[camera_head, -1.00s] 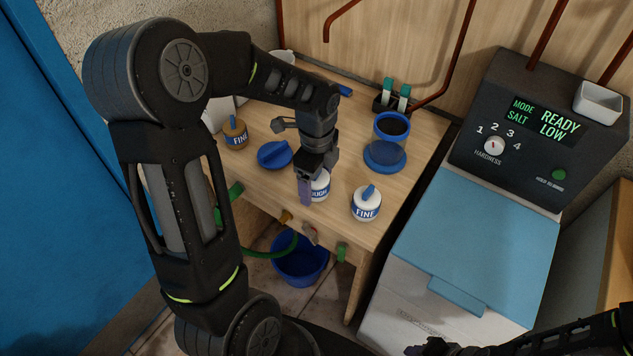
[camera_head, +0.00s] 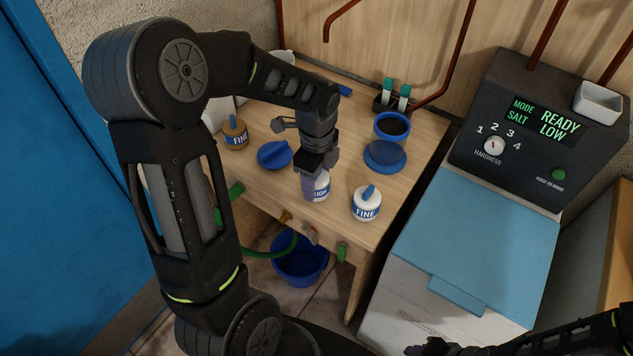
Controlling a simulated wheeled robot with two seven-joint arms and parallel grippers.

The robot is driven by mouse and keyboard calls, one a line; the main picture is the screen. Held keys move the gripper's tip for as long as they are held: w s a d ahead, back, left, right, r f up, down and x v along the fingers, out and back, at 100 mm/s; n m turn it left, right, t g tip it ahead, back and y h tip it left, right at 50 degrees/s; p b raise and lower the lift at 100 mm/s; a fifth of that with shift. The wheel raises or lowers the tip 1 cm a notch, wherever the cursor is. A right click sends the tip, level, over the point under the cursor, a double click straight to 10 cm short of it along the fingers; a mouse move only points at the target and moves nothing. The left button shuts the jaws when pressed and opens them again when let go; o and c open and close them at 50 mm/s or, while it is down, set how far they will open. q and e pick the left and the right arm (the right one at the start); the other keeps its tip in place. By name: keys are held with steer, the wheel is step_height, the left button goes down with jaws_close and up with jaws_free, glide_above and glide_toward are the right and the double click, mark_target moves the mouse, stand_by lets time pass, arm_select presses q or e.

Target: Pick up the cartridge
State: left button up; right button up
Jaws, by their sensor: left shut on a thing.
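My left gripper (camera_head: 309,187) points down at the front of the wooden bench and is shut on a white cartridge (camera_head: 323,187). The cartridge has a blue label, of which only the end "UGH" shows; the fingers hide its left side and top. I cannot tell whether its base touches the bench. A white cartridge labelled FINE (camera_head: 366,205) with a blue top stands to its right. A brownish cartridge labelled FINE (camera_head: 235,134) stands at the back left. My right arm shows at the bottom right; its gripper (camera_head: 424,349) is mostly cut off.
A blue lid (camera_head: 274,155) lies left of the gripper. A blue cup-like housing (camera_head: 388,147) stands behind on the bench (camera_head: 420,150). A blue bucket (camera_head: 300,262) is on the floor below. A softener cabinet (camera_head: 490,230) stands at right.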

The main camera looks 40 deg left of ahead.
arm_select(q)
step_height(320, 180, up, 10)
steer(key=shift+r, duration=0.1)
arm_select(e)
steer(key=shift+f, duration=0.2)
stand_by(0.3)
stand_by(0.8)
